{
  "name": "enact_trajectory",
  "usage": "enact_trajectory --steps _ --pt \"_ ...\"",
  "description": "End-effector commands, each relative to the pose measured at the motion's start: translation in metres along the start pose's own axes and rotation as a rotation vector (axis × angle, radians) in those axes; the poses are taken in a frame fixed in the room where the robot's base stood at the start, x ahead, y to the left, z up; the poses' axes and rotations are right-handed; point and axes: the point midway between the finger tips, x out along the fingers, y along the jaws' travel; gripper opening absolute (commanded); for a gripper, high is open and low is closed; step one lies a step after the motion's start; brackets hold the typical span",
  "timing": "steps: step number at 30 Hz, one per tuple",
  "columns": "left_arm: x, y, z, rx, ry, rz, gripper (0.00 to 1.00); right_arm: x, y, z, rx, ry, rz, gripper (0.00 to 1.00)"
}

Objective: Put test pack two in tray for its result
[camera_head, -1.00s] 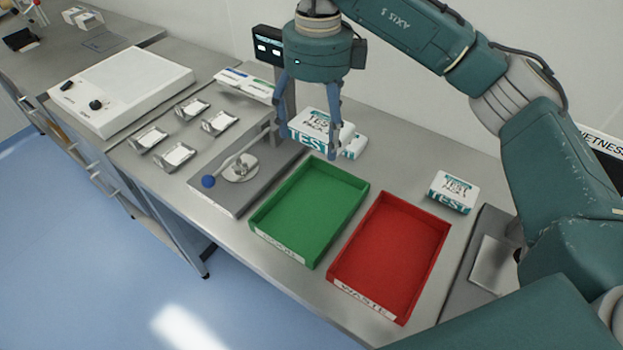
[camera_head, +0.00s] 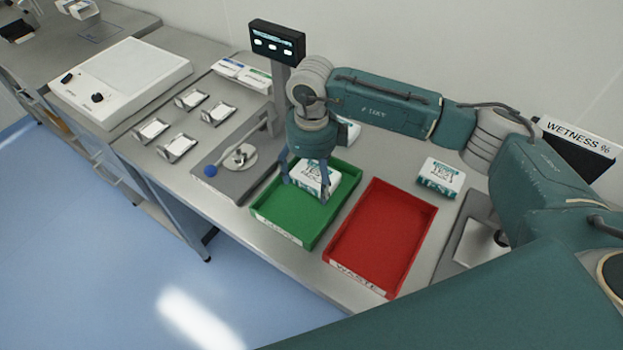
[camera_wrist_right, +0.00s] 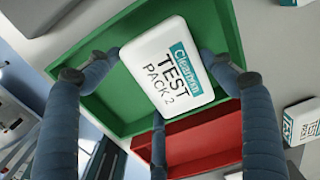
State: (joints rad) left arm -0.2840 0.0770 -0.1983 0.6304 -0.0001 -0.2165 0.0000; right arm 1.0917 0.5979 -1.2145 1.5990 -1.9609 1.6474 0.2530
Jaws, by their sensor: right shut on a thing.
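Test pack two (camera_head: 314,178) is a white pack with teal lettering; "TEST PACK 2" reads in the right wrist view (camera_wrist_right: 166,75). My right gripper (camera_head: 308,190) is shut on it, with fingers around its sides. It is over or inside the green tray (camera_head: 284,222); I cannot tell whether it touches the floor. The red tray (camera_head: 385,235), labelled WASTE, stands to the right of the green one and is empty. My left gripper is not in view.
Another white test pack (camera_head: 441,177) stands behind the red tray. A tester with a lever (camera_head: 238,157) and a dark display (camera_head: 277,42) stand left and behind. A white pack (camera_head: 348,130) is partly hidden behind my gripper. Small metal holders (camera_head: 177,146) lie further left.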

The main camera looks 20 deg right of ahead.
Motion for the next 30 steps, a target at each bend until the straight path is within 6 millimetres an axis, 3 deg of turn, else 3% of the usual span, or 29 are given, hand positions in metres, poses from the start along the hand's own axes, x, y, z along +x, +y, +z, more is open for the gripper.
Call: enact_trajectory --steps 4,9,17,18,20,30 --pt "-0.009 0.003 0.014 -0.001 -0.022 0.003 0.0 0.018 0.001 0.0 0.0 0.001 0.002 0.51" --pt "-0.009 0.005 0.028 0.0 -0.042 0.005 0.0 0.023 0.0 0.001 -0.001 -0.002 0.0 0.51" --pt "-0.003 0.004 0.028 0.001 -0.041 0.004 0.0 0.027 0.0 0.001 -0.001 -0.001 0.0 0.51" --pt "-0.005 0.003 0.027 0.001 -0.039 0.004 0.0 0.025 0.0 0.0 -0.001 -0.001 0.0 0.89" --pt "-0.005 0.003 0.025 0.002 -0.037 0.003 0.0 0.025 0.0 0.0 -0.001 0.0 0.0 1.0" --pt "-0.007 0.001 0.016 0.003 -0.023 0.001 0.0 0.023 0.0 0.0 0.0 0.0 0.0 1.0"
